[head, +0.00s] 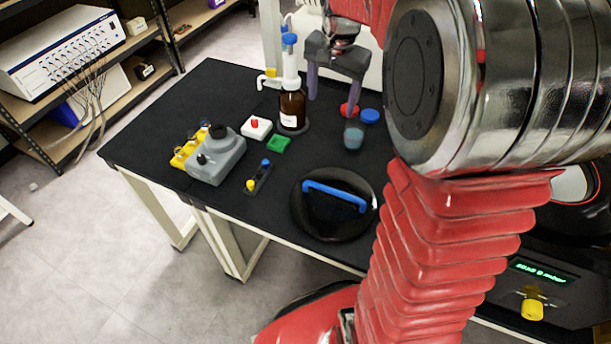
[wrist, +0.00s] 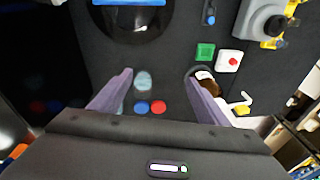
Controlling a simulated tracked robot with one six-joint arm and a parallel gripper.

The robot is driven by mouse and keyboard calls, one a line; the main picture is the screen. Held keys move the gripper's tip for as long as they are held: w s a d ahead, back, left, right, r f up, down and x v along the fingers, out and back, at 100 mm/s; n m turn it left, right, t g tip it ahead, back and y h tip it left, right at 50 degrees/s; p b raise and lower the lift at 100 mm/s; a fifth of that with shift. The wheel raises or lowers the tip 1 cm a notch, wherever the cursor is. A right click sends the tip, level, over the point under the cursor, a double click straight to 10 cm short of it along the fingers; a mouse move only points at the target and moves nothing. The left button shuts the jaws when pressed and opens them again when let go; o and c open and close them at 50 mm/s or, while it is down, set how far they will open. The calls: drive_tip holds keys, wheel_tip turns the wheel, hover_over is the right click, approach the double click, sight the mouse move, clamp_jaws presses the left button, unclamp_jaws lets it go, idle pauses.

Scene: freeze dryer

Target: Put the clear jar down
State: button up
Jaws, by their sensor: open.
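The clear jar (head: 353,136), with bluish contents, stands upright on the black table top (head: 150,120). It also shows in the wrist view (wrist: 143,80), between the finger lines and closer to the left finger. My gripper (head: 334,98) is open and empty, with its two purple-grey fingers pointing down. In the head view the fingertips are above and left of the jar, apart from it. The open fingers also show in the wrist view (wrist: 158,74).
A red cap (head: 349,109) and a blue cap (head: 370,116) lie by the jar. A brown bottle (head: 291,108) with a dispenser stands left of my gripper. A round black lid (head: 300,222) with a blue handle lies in front. A green block (head: 279,143) and grey device (head: 216,160) are left.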

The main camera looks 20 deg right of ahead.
drive_tip(key=s+a+n+t, duration=0.2)
drive_tip(key=s+a+n, duration=0.3)
drive_tip(key=s+a, duration=0.3)
drive_tip(key=s+a+r+n+t, duration=0.1)
drive_tip(key=s+a+n, duration=0.5)
drive_tip(key=s, duration=0.6)
drive_tip(key=shift+s+a+r+t+y, duration=0.3)
drive_tip(key=shift+s+a+t, duration=0.1)
drive_tip(key=shift+a, duration=0.55)
